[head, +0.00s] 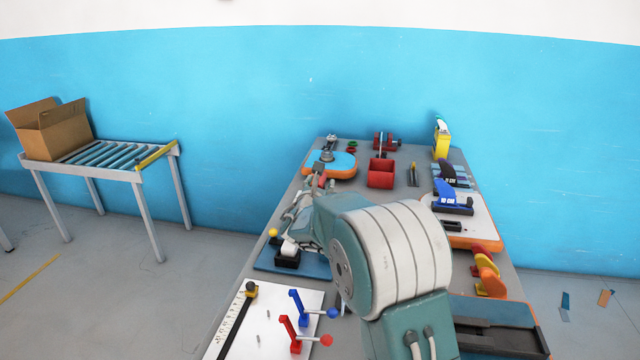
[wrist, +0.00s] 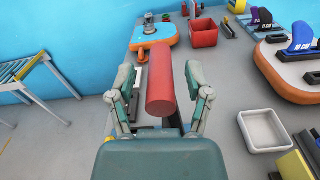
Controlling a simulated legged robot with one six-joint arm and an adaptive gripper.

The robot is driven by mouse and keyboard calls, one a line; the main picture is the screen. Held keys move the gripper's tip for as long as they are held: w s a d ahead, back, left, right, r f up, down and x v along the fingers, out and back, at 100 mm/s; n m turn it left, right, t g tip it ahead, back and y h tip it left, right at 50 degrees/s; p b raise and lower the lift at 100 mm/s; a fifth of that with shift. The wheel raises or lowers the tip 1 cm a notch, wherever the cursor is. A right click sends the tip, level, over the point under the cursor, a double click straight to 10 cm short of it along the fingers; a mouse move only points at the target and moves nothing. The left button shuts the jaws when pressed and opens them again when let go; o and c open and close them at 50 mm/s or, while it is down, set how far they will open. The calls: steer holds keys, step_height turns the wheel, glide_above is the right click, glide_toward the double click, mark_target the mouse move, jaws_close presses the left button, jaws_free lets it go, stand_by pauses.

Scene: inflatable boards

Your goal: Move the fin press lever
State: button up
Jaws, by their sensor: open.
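A red cylindrical grip (wrist: 160,82), apparently the fin press lever's handle, stands between the two fingers of my gripper (wrist: 160,76) in the wrist view. Gaps show on both sides, so the open fingers are around it without visible contact. My arm covers much of this spot.
Red and blue clamps (head: 288,330) (head: 298,302) stand on a white board at the near left. A red bin (head: 380,173), an orange-edged board (head: 338,165) and fins (head: 452,195) lie farther along the table. A white tray (wrist: 265,130) sits to the right in the wrist view.

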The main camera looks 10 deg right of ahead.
steer(key=shift+a, duration=0.2)
steer(key=shift+c, duration=0.3)
steer(key=shift+d, duration=0.2)
jaws_close()
steer(key=shift+a, duration=0.1)
steer(key=w+a+f+n, duration=0.3)
steer(key=a+f+n, duration=0.4)
steer(key=a, duration=0.1)
steer(key=w+a+f+n, duration=0.4)
steer(key=a+f+n, duration=0.3)
steer(key=a+f, duration=0.1)
steer(key=shift+a, duration=0.45)
steer(key=shift+f, duration=0.15)
